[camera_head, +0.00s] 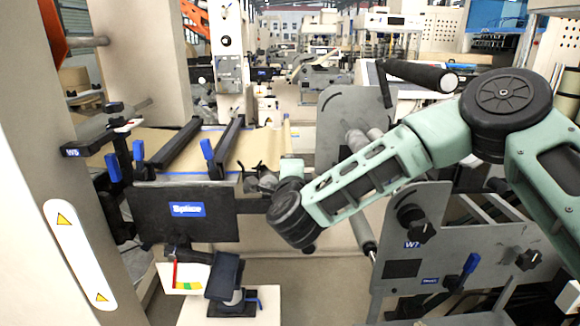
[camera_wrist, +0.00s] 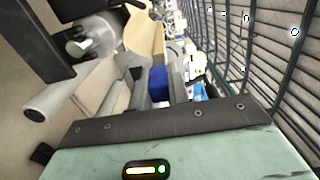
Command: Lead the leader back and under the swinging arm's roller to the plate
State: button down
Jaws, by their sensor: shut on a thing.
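In the head view my gripper (camera_head: 262,181) is at the right end of the splice table, beside the brown kraft web (camera_head: 266,148). In the wrist view my gripper (camera_wrist: 160,88) has its grey fingers closed around a blue piece at the end of the brown kraft leader (camera_wrist: 143,35). The leader runs away from the fingers. The fingertips are small and partly hidden in the head view. Pale rollers (camera_head: 361,232) show right of my gripper; I cannot tell which is the swinging arm's. A roller end also shows in the wrist view (camera_wrist: 82,42). I cannot pick out the plate with certainty.
A black panel marked "Splice" (camera_head: 170,228) fronts the table, with two black bars (camera_head: 228,147) above. A grey side frame (camera_head: 425,240) with knobs stands at right. A tall cream column (camera_head: 45,170) bounds the left. The wrist view shows a dark wire fence (camera_wrist: 245,60).

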notch_tip(320, 180, down, 20)
jog(key=b, duration=1.5)
jog(key=shift+f+b, duration=0.2)
jog(key=shift+b, duration=0.2)
notch_tip(320, 180, down, 14)
jog(key=b, duration=1.1)
jog(key=shift+f, duration=0.25)
jog(key=shift+d+f+b, duration=0.45)
jog(key=shift+d+f, duration=0.35)
jog(key=shift+d, duration=0.1)
